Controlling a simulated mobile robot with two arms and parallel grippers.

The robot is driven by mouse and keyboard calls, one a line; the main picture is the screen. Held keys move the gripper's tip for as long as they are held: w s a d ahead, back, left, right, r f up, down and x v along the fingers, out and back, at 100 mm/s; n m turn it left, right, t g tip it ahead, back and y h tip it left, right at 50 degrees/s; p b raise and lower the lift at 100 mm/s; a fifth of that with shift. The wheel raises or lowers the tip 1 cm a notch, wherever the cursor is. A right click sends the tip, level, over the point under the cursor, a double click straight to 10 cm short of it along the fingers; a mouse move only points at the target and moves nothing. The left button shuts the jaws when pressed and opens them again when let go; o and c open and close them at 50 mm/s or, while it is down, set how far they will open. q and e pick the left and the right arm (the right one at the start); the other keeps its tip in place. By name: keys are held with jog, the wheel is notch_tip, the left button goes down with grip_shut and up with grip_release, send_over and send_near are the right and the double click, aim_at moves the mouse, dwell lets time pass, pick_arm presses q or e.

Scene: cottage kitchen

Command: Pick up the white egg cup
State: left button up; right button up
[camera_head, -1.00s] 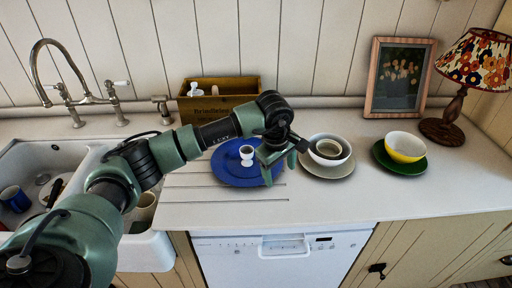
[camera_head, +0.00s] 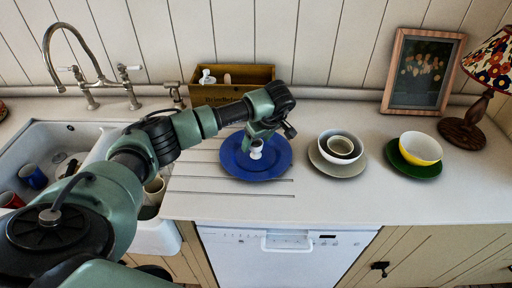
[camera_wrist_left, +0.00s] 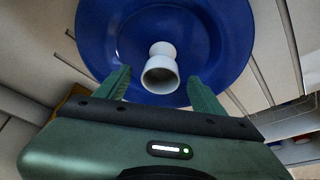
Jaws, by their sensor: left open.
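The white egg cup (camera_head: 256,149) stands on a blue plate (camera_head: 233,166) on the counter. My left gripper (camera_head: 259,142) is above the plate, over and partly in front of the egg cup. In the left wrist view the egg cup (camera_wrist_left: 160,70) lies just beyond and between the two open green fingers (camera_wrist_left: 160,88), with no contact visible. The blue plate (camera_wrist_left: 222,40) fills the background there. My right gripper is not in view.
A wooden box (camera_head: 222,93) stands behind the plate by the wall. Right of it are stacked bowls (camera_head: 340,146) on a pale plate and a yellow bowl (camera_head: 421,148) on a green plate. A sink (camera_head: 68,140) is at left.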

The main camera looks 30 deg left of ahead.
pick_arm(q)
jog(key=c, duration=1.5)
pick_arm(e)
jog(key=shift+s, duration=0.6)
